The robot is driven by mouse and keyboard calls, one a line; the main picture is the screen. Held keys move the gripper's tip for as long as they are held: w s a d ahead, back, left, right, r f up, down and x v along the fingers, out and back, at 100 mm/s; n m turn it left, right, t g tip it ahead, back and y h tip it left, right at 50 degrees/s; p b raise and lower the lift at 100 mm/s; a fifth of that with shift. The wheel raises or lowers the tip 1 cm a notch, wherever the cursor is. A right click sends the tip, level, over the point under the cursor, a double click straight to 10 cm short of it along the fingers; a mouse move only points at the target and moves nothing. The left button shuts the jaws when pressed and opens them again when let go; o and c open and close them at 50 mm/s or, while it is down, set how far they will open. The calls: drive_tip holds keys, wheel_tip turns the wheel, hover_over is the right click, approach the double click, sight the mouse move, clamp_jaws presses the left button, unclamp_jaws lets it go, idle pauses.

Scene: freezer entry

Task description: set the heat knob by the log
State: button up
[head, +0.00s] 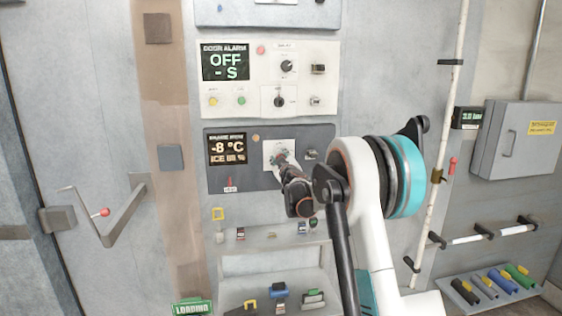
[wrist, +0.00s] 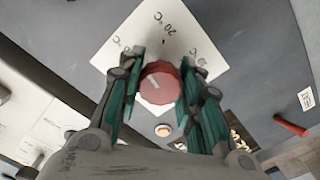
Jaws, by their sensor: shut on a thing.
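The heat knob is a round red knob (wrist: 160,83) with a pale pointer mark, on a white plate (wrist: 160,28) printed with a 20 °C mark and other °C marks partly hidden. The pointer lies toward the left in the wrist view. My gripper (wrist: 161,92) has its green fingers on both sides of the knob, shut on it. In the head view my gripper (head: 281,161) reaches the white plate on the dark panel (head: 318,137) and hides the knob. The panel's display (head: 226,148) reads -8 °C and an ICE line. I cannot make out a log sheet.
Above is a white door alarm panel (head: 332,80) with knobs and switches. A small red lever (head: 230,185) sits below the display. A shelf (head: 240,264) with small tools is below. A grey door (head: 90,130) with a red-knobbed handle is left, a grey box (head: 505,145) right.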

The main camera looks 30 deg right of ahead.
drive_tip(key=n, duration=0.5)
drive_tip(key=shift+n, duration=0.4)
idle(0.4)
drive_tip(key=o, duration=1.1)
drive_tip(key=shift+a, duration=0.1)
drive_tip(key=shift+s, duration=0.1)
drive_tip(key=v, duration=1.1)
drive_tip(key=shift+s+a, duration=0.15)
drive_tip(key=shift+s, duration=0.2)
